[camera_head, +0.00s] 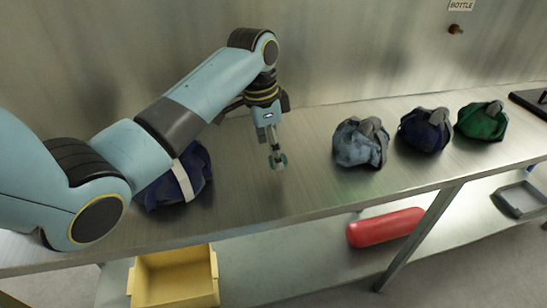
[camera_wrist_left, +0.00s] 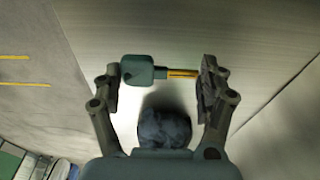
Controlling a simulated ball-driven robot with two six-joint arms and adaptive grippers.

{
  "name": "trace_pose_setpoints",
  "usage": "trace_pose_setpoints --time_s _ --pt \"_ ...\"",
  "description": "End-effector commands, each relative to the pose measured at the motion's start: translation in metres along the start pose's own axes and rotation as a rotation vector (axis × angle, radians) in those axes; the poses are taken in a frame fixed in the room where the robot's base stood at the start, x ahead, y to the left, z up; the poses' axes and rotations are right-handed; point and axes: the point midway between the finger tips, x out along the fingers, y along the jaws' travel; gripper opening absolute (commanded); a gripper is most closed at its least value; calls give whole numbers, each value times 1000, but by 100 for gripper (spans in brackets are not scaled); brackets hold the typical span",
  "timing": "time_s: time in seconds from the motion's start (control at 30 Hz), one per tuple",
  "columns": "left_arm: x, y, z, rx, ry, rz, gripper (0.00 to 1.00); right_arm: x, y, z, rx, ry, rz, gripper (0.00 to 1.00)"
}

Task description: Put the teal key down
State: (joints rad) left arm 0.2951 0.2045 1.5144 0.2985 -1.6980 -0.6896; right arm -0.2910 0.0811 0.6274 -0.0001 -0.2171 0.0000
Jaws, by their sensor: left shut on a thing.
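The teal key (camera_wrist_left: 144,70) has a teal square head and a yellow shaft. My left gripper (camera_wrist_left: 160,72) is shut on it, with the head at one finger and the shaft end at the other. In the head view the key (camera_head: 278,161) is at the tip of my left gripper (camera_head: 274,148), over the bare middle of the metal counter (camera_head: 300,205). It looks a little above the surface, but I cannot tell the exact gap. My right gripper is not in view.
A grey-blue bag (camera_head: 358,146), a navy bag (camera_head: 424,132) and a green bag (camera_head: 482,122) sit right. A dark blue bag with a white strap (camera_head: 176,182) lies left, partly behind my arm. Below are a yellow bin (camera_head: 175,280), red object (camera_head: 385,227) and grey tray (camera_head: 520,199).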

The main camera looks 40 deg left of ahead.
Motion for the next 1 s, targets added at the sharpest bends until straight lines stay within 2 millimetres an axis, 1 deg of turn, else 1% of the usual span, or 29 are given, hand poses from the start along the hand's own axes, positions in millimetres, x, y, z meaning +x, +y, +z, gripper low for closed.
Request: trace_pose_setpoints --time_s 0.03,0.17,0.3,0.4,0.5,0.77,0.8,0.97,1.0 --pt "3 -5 -1 0 0 0 47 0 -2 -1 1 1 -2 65" --pt "10 -9 -2 0 -1 1 47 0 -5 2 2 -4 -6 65" --pt "31 -9 2 -1 -4 2 47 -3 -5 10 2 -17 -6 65" --pt "43 -9 3 0 -2 0 47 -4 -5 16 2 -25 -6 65" --pt "46 -9 4 0 -1 -1 47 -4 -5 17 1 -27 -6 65" --pt "48 -9 4 0 -1 -1 47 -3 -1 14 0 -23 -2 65" --pt "49 -9 4 0 -1 0 77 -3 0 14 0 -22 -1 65" --pt "48 -9 4 0 -1 -1 98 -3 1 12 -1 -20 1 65" --pt "48 -9 4 0 -1 -1 99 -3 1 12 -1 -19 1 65"
